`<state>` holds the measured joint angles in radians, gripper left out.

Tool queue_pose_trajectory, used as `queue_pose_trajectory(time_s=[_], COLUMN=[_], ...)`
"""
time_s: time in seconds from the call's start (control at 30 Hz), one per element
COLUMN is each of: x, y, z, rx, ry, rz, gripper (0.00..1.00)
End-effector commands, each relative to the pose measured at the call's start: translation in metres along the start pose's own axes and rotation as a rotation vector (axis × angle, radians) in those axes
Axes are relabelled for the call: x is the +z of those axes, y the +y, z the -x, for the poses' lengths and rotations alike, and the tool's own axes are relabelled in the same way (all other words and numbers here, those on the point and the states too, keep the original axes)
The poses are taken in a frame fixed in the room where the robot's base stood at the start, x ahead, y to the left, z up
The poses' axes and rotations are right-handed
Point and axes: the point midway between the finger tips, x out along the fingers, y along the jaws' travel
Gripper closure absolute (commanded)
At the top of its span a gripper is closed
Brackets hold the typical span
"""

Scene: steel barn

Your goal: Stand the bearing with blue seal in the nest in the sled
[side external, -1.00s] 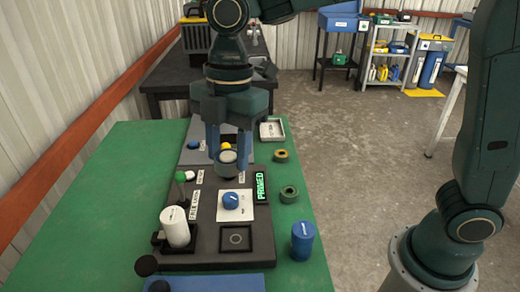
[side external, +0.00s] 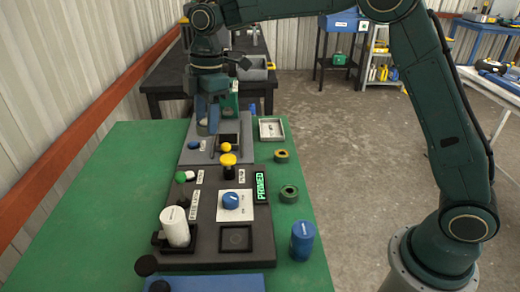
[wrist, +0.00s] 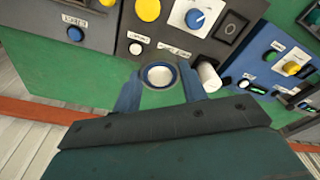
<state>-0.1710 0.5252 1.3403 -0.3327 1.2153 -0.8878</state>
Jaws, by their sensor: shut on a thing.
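My gripper (side external: 207,128) is shut on a round bearing (wrist: 160,76) with a pale centre and a blue ring around it. In the wrist view the bearing sits between the two blue fingers. In the side view the gripper hangs over the left part of a grey plate (side external: 187,157) at the far end of the green table, and its fingers hide most of the bearing. That plate has a dark square recess (side external: 229,137), right of the gripper, with a yellow ball knob (side external: 226,147) at its near edge. I cannot tell for sure whether this is the sled's nest.
A dark panel (side external: 207,224) nearer carries a yellow knob (side external: 228,159), blue dial (side external: 231,201), white cylinder (side external: 176,227) and lit PRIMED sign (side external: 261,187). Right of it stand green (side external: 289,194) and yellow (side external: 281,156) rings, a blue cylinder (side external: 302,241) and a pale tray (side external: 272,121).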

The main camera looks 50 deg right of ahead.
Motion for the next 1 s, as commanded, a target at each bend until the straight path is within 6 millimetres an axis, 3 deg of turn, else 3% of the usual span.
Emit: queue_pose_trajectory(time_s=[0.03,0.2,0.5,0.7,1.0], x=[0.011,0.045,0.108,0.13,0.134], y=[0.017,0.062,0.12,0.135,0.138], z=[-0.005,-0.018,-0.041,-0.049,-0.054], rx=[0.004,0.018,0.04,0.047,0.048], ry=[0.0,0.0,0.0,0.0,0.001], rz=[-0.039,-0.154,-0.329,-0.382,-0.392], gripper=[0.87,0.87,0.87,0.87,0.87])
